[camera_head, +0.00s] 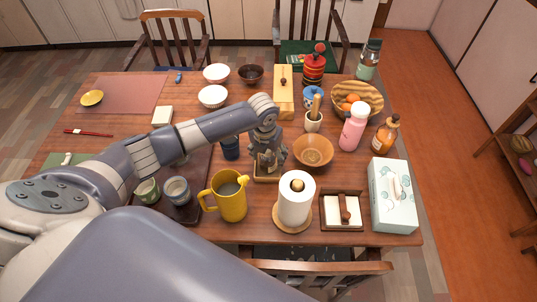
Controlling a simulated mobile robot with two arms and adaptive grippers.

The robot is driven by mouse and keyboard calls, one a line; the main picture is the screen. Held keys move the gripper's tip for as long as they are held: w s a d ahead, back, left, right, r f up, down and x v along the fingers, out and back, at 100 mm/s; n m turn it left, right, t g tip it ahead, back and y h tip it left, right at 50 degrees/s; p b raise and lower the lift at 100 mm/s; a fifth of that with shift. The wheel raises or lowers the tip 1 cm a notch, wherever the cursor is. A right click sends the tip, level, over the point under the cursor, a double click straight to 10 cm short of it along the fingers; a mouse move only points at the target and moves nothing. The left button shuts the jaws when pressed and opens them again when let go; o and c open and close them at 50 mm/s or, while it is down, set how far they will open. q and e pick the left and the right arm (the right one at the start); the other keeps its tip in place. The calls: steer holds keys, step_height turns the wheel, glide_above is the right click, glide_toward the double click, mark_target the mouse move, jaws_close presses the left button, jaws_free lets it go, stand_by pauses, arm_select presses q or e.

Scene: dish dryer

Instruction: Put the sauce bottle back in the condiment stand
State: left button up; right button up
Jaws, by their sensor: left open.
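My left gripper (268,163) points down, open, over a small wooden-edged stand (258,178) near the middle of the table. The stand looks like the condiment stand; the gripper hides much of it, and what stands in it is unclear. An amber bottle (385,138) with an orange-brown top stands upright at the table's right side, well apart from the gripper. I cannot tell whether it is the sauce bottle or whether another bottle is hidden by the gripper. My right gripper is not in view.
Close around the gripper are a yellow pitcher (232,200), a paper towel roll (296,199), a wooden bowl (313,151) and a dark blue cup (230,149). A pink bottle (354,127) and a tissue box (391,197) stand to the right. Free tabletop is narrow here.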

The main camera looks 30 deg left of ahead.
arm_select(q)
steer(key=r, duration=0.4)
steer(key=s+r, duration=0.1)
steer(key=r, duration=0.7)
steer(key=shift+s+r+b, duration=0.1)
steer(key=shift+s+b, duration=0.2)
steer(key=shift+s, duration=0.1)
